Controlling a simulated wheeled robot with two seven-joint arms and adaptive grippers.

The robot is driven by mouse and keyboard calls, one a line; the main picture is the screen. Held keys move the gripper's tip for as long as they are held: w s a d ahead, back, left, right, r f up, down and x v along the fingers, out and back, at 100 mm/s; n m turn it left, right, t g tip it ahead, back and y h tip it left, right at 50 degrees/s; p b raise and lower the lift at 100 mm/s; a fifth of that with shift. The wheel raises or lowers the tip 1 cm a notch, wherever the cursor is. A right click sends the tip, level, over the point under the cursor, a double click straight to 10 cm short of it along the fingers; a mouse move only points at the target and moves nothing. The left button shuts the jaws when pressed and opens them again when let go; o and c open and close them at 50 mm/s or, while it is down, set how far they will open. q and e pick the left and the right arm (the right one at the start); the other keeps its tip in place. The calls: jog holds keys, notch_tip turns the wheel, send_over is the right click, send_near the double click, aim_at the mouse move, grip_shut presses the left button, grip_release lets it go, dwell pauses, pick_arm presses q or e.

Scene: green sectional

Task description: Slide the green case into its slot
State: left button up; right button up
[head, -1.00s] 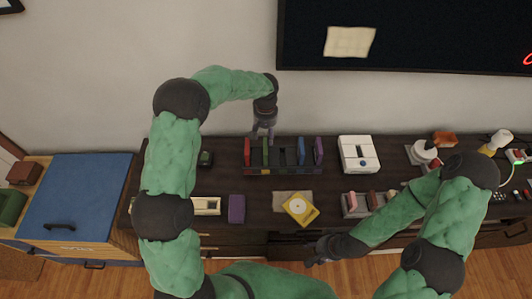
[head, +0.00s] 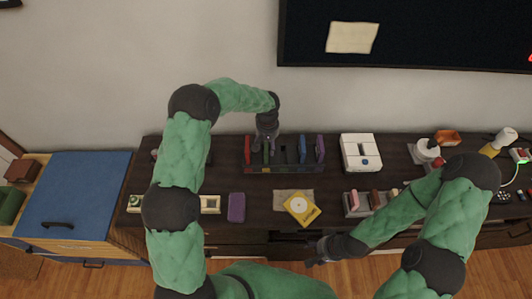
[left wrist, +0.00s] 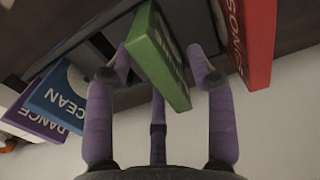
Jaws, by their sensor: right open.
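The green case (head: 266,157) stands in a dark rack (head: 285,171) on the dresser, just right of a red case (head: 248,150). In the left wrist view the green case (left wrist: 160,58) lies between the fingers of my left gripper (left wrist: 163,65), with a small gap seeming to show on each side. My left gripper (head: 266,143) is over the rack, pointing down at the green case, and partly hides it. Dark empty space lies between the green case and a blue case (head: 303,150). My right gripper (head: 317,252) is open and empty before the dresser's front edge.
A purple case (head: 320,150) stands at the rack's right end. A white device (head: 360,153) is right of the rack. A yellow item (head: 301,208) and a purple box (head: 236,207) lie in front. The wall rises behind.

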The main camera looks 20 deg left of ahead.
pick_arm(q)
grip_shut()
jog(key=shift+r, duration=0.1)
